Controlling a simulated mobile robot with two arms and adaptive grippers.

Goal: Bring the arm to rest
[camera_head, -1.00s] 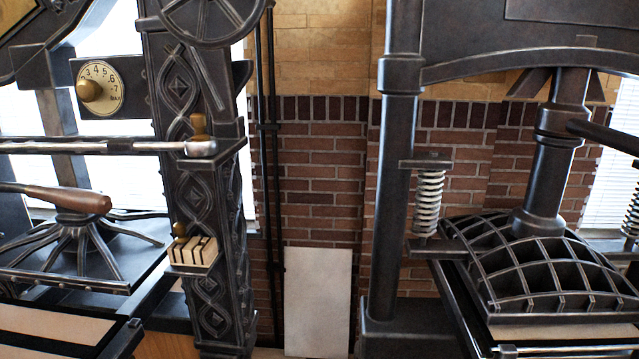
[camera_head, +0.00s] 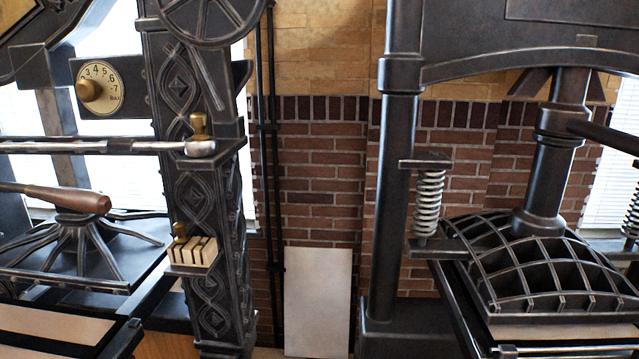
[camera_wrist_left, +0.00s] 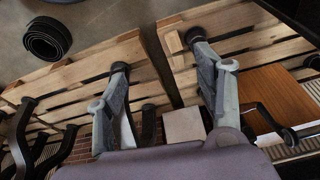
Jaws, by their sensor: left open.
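My left gripper (camera_wrist_left: 158,55) shows in the left wrist view with its two fingers spread wide apart. It is open and nothing is between the fingers. Behind the fingers are wooden pallets (camera_wrist_left: 85,62) and a grey floor. Neither gripper shows in the head view. In the head view, one hand press stands at the left with an ornate dark column (camera_head: 196,200). A second press stands at the right with a smooth dark column (camera_head: 390,200) and a ribbed platen (camera_head: 550,265).
The left press has a horizontal metal bar (camera_head: 100,146), a wooden-handled lever (camera_head: 75,198) and a numbered dial (camera_head: 98,89). A pale panel (camera_head: 318,300) leans at the brick wall (camera_head: 320,180) between the presses. A black coil (camera_wrist_left: 47,38) lies on the floor in the wrist view.

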